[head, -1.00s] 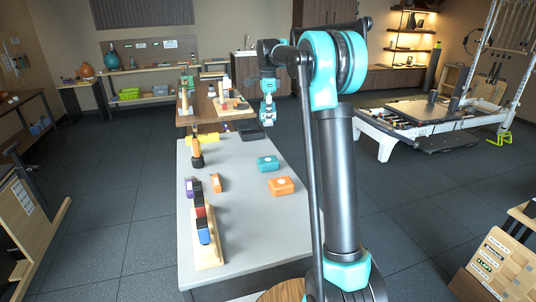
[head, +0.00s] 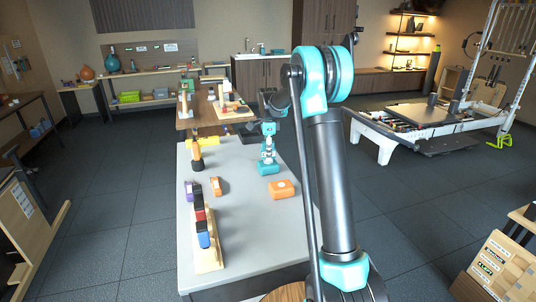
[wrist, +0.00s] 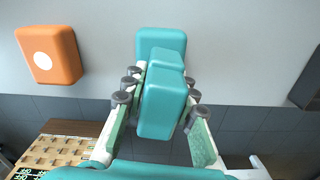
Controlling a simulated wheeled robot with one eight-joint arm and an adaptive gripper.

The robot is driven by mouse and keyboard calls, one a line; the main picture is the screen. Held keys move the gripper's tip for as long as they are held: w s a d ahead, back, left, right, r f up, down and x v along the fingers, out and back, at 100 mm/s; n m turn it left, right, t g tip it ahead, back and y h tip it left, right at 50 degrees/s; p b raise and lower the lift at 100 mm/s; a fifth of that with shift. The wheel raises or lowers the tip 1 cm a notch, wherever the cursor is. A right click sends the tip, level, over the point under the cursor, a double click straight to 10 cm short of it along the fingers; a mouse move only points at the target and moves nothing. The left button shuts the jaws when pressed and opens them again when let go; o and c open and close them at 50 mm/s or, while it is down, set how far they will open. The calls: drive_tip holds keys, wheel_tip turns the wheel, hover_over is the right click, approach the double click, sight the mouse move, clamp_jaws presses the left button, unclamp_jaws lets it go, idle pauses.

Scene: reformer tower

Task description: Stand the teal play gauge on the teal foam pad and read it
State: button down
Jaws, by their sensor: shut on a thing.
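My gripper (head: 268,153) points down above the right side of the grey table. In the wrist view its two fingers (wrist: 160,98) are shut on a teal stepped block, the teal play gauge (wrist: 163,103). In the head view the gauge is hard to tell from my teal gripper. The teal foam pad (head: 268,169) lies on the table just below my gripper. In the wrist view the pad (wrist: 161,43) shows behind the gauge and is partly hidden by it. I cannot tell whether gauge and pad touch.
An orange pad with a white dot (head: 282,189) lies on the near side of the teal pad. A wooden rack (head: 211,258) with coloured blocks, a small orange block (head: 215,187) and an orange-and-black object (head: 196,158) stand to the left. The table's middle is clear.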

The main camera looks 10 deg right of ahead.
drive_tip(key=shift+f, duration=0.2)
drive_tip(key=c, duration=1.2)
unclamp_jaws()
wheel_tip(320, 180, up, 12)
drive_tip(key=shift+r, duration=0.1)
